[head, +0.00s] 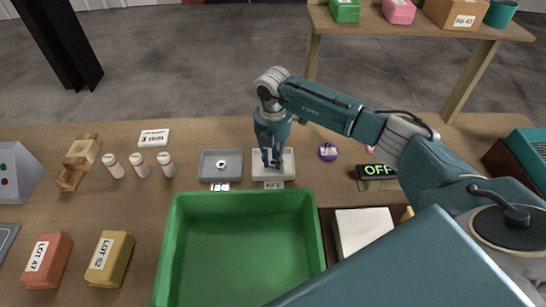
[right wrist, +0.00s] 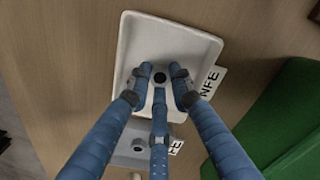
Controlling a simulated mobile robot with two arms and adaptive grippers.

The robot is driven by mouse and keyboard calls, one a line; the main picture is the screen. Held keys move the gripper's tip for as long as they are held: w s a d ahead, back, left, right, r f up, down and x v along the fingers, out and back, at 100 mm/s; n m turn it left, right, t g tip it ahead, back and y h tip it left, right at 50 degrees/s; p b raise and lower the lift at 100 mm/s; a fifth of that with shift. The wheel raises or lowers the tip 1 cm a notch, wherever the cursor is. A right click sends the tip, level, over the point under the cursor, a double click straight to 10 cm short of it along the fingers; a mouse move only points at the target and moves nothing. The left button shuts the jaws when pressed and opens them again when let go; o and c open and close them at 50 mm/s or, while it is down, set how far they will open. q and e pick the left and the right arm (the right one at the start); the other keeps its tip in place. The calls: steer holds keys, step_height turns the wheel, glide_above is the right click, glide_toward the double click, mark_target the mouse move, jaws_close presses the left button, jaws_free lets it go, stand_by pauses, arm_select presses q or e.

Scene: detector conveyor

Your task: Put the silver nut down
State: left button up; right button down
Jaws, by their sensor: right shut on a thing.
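My right gripper (head: 272,163) points down over the white tray (head: 289,160) behind the green bin. Its blue fingers are closed together over the tray's floor in the right wrist view (right wrist: 161,80). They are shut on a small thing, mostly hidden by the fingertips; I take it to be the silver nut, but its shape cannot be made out. I cannot tell whether it touches the tray. A silver ring-shaped nut (head: 221,165) lies in the grey tray (head: 207,176) just to the left. My left gripper is out of view.
The green bin (head: 190,197) stands in front of the trays. White bottles (head: 139,165) stand to the left. Bare table lies behind the trays.

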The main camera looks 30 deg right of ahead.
mark_target(273, 162)
steer(key=shift+f, duration=0.15)
steer(key=c, duration=1.6)
jaws_free()
steer(key=shift+c, duration=0.2)
steer(key=shift+o, duration=0.4)
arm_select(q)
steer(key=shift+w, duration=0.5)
arm_select(e)
steer(key=shift+r, duration=0.2)
